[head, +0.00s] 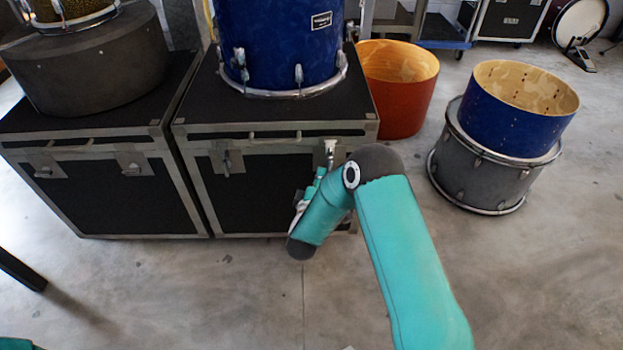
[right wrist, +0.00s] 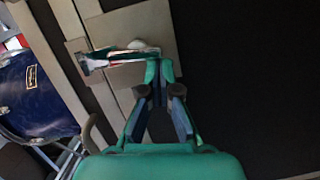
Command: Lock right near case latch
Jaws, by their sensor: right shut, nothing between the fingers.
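The right latch (head: 329,145) is on the front face of the black case (head: 262,185) with metal edging, in the middle of the head view. In the right wrist view, its metal lever (right wrist: 108,57) lies across a pale plate (right wrist: 150,25). My right gripper (right wrist: 158,70) is shut and empty, its fingertips right by the lever's end. I cannot tell whether they touch it. In the head view, my right wrist and arm partly hide the gripper (head: 320,176). The case's left latch (head: 226,161) is clear to see. My left gripper is not in view.
A blue drum (head: 280,45) stands on the case. A second case (head: 95,185) with a dark round case on top stands close on the left. An orange drum shell (head: 405,105) and a blue shell (head: 515,120) on a grey drum are to the right. The floor in front is clear.

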